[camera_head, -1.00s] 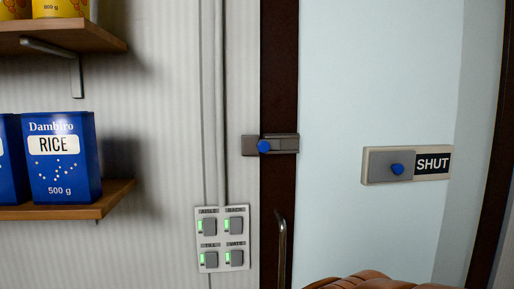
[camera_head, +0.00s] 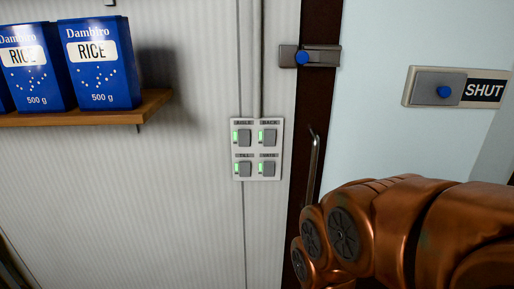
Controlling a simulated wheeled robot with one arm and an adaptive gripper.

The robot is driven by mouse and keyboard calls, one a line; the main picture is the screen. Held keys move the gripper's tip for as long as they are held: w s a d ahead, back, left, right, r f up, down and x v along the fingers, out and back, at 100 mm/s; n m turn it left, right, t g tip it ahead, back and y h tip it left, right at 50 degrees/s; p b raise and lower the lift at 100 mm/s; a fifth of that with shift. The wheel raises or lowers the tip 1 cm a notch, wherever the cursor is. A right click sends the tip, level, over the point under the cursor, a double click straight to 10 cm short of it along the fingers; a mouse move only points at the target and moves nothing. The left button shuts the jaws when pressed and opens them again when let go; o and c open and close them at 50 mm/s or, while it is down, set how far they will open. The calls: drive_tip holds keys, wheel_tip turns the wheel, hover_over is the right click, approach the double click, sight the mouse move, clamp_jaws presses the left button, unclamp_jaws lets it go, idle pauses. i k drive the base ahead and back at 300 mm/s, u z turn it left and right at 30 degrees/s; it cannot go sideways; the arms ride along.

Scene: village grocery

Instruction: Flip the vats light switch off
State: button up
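A white switch panel (camera_head: 258,149) is on the ribbed wall left of the door frame. It carries switches in two rows, labelled aisle, back, till and vats. The other switches also show green lights. My copper-coloured arm reaches in from the lower right, in front of the door. No gripper fingers can be made out, and nothing of mine is seen touching the panel.
A door handle (camera_head: 314,168) sticks out just right of the panel. A wooden shelf (camera_head: 95,112) with blue rice boxes (camera_head: 104,63) is at the upper left.

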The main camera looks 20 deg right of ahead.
sight(269, 167)
drive_tip(key=k, duration=1.35)
drive_tip(key=u, duration=0.3)
drive_tip(key=i, duration=0.45)
drive_tip(key=u, duration=0.65)
drive_tip(key=i, duration=0.8)
drive_tip(key=z, duration=0.15)
